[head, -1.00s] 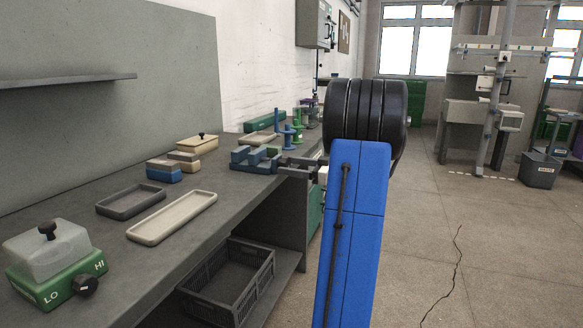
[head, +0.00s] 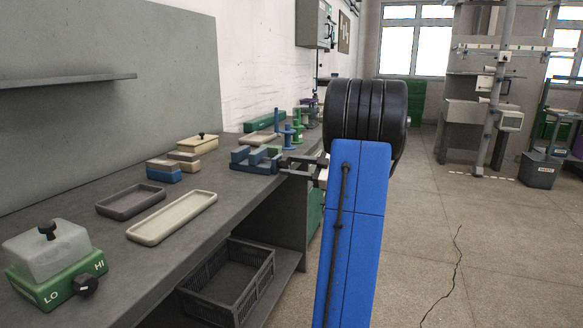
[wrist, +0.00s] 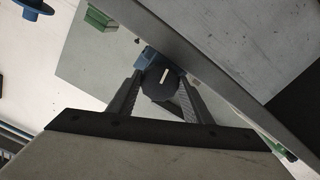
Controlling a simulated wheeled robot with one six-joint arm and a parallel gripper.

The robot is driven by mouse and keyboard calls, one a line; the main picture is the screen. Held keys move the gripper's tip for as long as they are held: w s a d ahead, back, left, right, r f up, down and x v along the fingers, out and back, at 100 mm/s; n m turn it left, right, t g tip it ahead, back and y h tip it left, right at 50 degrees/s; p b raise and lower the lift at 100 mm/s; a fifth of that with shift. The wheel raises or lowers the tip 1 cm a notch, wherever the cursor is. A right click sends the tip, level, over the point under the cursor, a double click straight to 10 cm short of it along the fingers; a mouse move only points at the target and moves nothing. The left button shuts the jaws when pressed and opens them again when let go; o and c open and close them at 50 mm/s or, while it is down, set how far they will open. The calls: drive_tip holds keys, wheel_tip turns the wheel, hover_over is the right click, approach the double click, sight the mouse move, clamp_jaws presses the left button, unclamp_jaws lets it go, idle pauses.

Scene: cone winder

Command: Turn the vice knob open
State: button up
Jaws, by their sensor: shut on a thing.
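The blue vice (head: 254,161) stands on the workbench near its front edge in the head view. In the wrist view, part of its blue body (wrist: 149,58) shows beyond the knob. The dark round vice knob (wrist: 158,88) has a white mark line and lies between the two fingers. My gripper (wrist: 154,82) is shut on the knob, one finger on each side. In the head view my gripper (head: 287,165) reaches left to the vice's right side; the knob itself is too small to make out there.
A beige tray (head: 172,217) and a dark tray (head: 131,200) lie on the bench (head: 100,242). Green and blue spool holders (head: 288,136) stand behind the vice. A black crate (head: 232,285) sits below.

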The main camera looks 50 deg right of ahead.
drive_tip(key=n, duration=0.7)
drive_tip(key=shift+d, duration=0.1)
drive_tip(key=n, duration=0.4)
drive_tip(key=shift+r, duration=0.1)
drive_tip(key=n, duration=1.1)
drive_tip(key=shift+n, duration=0.4)
drive_tip(key=n, duration=0.6)
drive_tip(key=shift+n, duration=0.3)
drive_tip(key=o, duration=1.1)
drive_tip(key=shift+r, duration=0.1)
drive_tip(key=shift+c, duration=0.2)
